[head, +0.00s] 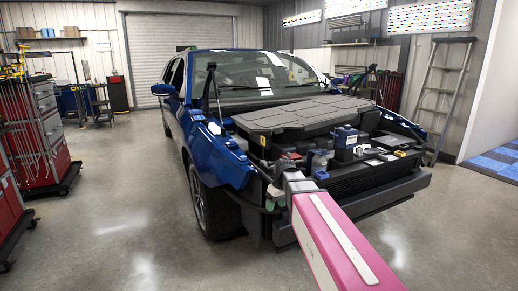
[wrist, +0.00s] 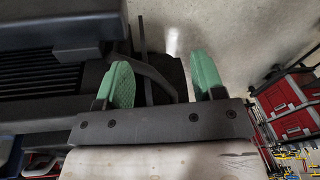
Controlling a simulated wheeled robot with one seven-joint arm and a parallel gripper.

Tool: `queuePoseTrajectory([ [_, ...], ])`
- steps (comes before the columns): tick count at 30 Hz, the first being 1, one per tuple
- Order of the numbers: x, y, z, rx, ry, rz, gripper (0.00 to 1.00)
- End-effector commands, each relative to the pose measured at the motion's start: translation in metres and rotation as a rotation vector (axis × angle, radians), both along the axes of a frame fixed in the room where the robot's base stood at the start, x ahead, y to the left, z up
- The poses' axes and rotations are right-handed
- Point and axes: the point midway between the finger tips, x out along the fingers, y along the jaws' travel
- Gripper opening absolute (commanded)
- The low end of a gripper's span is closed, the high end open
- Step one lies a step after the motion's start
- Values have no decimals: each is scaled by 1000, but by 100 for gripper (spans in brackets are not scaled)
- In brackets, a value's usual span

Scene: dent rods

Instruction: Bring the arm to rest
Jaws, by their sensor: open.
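My gripper (wrist: 165,80) shows in the wrist view with two green padded fingers spread apart and nothing between them. Behind the fingers lie a dark curved part and pale floor. In the head view my pink arm reaches from the bottom right toward the front left corner of a blue car (head: 232,165). Its far end is close to the car's front bumper, and the fingers are not clear there. I cannot tell whether anything touches the car.
The car's hood area is open, with a dark cover (head: 300,113), a blue-and-white box (head: 345,140) and a small bottle (head: 319,162) over the front. Red tool cabinets (head: 45,150) stand at left, a ladder (head: 440,100) at right. The floor (head: 110,230) at left front is clear.

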Motion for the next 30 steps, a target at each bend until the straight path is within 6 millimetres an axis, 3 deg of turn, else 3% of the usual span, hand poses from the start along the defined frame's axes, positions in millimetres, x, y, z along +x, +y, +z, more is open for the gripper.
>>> queuePoseTrajectory([
  [1,-19,-15,-18,-16,15,-65,62],
  [6,-63,-56,-70,-68,49,-289,62],
  [13,-120,-100,-121,-131,76,-551,62],
  [19,-144,-116,-140,-156,82,-664,62],
  [30,-146,-118,-142,-159,81,-678,62],
])
